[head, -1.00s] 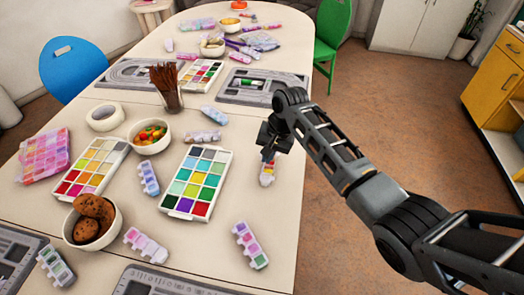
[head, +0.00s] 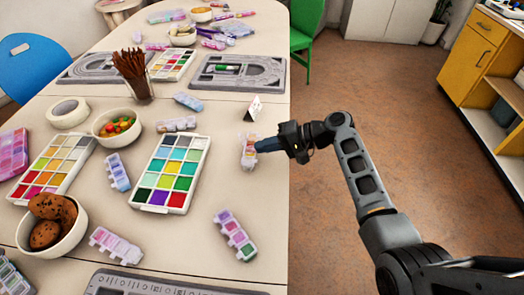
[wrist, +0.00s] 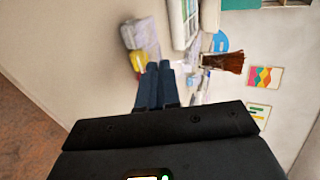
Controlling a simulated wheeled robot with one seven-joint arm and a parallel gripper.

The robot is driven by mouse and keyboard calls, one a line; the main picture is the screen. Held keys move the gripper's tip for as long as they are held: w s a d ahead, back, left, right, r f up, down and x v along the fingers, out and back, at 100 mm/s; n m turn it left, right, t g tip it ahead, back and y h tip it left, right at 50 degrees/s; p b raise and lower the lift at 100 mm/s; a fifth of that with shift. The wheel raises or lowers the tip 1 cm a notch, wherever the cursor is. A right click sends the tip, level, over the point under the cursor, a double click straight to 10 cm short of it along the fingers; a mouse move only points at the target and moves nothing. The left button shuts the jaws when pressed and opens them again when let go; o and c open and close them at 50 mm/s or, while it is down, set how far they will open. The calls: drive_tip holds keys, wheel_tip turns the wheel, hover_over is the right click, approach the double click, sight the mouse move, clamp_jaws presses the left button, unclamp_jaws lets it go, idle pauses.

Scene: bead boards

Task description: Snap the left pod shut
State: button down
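A small pod (head: 249,151) with pale, reddish and yellowish cells lies near the table's right edge. It also shows in the wrist view (wrist: 147,54), just beyond the fingertips. I cannot tell clearly how its lid stands. My gripper (head: 259,146) is low beside its right side, reaching in from the right. The dark blue fingers (wrist: 160,66) are together with nothing visible between them. They are close to the pod; whether they touch it is unclear. Other pods lie on the table: one left of the paint tray (head: 118,172), one at the front right (head: 235,234).
A small white standing card (head: 254,108) is just behind the pod. A large paint tray (head: 150,208) lies to its left, and a grey board (head: 203,75) behind. Bowls and a brush cup (head: 140,91) stand further left. The table's right edge is close; floor lies beyond.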

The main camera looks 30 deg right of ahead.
drive_tip(key=shift+s+d+f+t+y+b, duration=0.15)
drive_tip(key=shift+f+t+y+b, duration=0.55)
drive_tip(key=shift+b, duration=0.55)
drive_tip(key=shift+r, duration=0.1)
drive_tip(key=c, duration=1.8)
unclamp_jaws()
drive_tip(key=o, duration=0.5)
drive_tip(key=shift+c, duration=0.2)
drive_tip(key=v, duration=0.7)
drive_tip(key=shift+d+b, duration=0.3)
drive_tip(key=shift+d, duration=0.1)
drive_tip(key=shift+s, duration=0.15)
